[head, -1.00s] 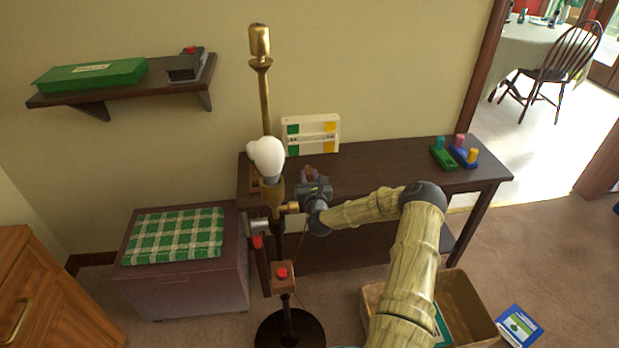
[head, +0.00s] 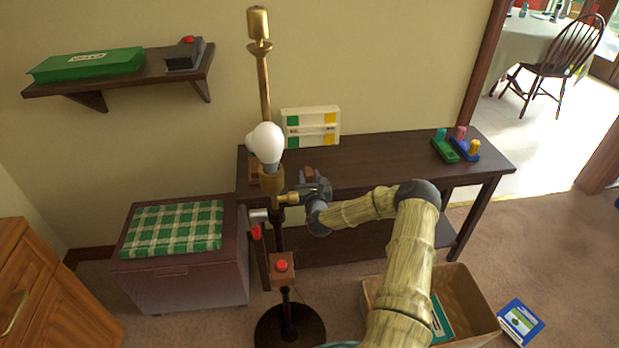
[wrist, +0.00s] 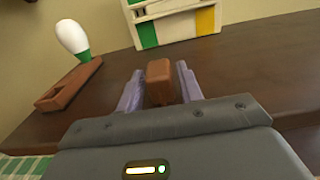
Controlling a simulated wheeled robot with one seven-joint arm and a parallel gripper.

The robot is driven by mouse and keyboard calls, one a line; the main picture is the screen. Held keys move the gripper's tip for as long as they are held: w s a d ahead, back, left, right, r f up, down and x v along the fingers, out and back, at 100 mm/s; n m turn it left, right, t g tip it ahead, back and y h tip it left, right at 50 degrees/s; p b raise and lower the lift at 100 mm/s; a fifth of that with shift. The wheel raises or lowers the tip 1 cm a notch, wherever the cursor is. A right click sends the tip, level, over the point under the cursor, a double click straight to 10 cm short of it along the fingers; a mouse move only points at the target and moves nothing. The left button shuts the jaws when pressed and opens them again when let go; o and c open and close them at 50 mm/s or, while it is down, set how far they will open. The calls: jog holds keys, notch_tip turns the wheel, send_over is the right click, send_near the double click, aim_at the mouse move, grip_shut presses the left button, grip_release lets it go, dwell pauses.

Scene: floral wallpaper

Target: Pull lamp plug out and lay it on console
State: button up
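A brown block (wrist: 159,82), which looks like the lamp plug, sits between the two purple fingers of my gripper (wrist: 160,88) in the wrist view. The fingers appear closed on its sides. In the head view, my gripper (head: 309,177) is over the left front part of the dark console (head: 385,162), just right of the lamp. The brass floor lamp (head: 264,85) has a white bulb (head: 268,143) and stands in front of the console. The plug's prongs and its height above the console cannot be made out.
A brown slotted holder (wrist: 68,86) with a white-and-green bulb-shaped thing (wrist: 72,37) is on the console's left. A white panelled box (head: 311,127) stands at the back; coloured pegs (head: 456,146) stand at the right. The console between them is clear. A red-button box (head: 282,267) is on the lamp pole.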

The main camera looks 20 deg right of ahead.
jog(key=shift+o, duration=1)
jog(key=shift+s, duration=0.1)
jog(key=p+v, duration=0.1)
jog(key=v, duration=1.6)
jog(key=shift+s+r, duration=0.1)
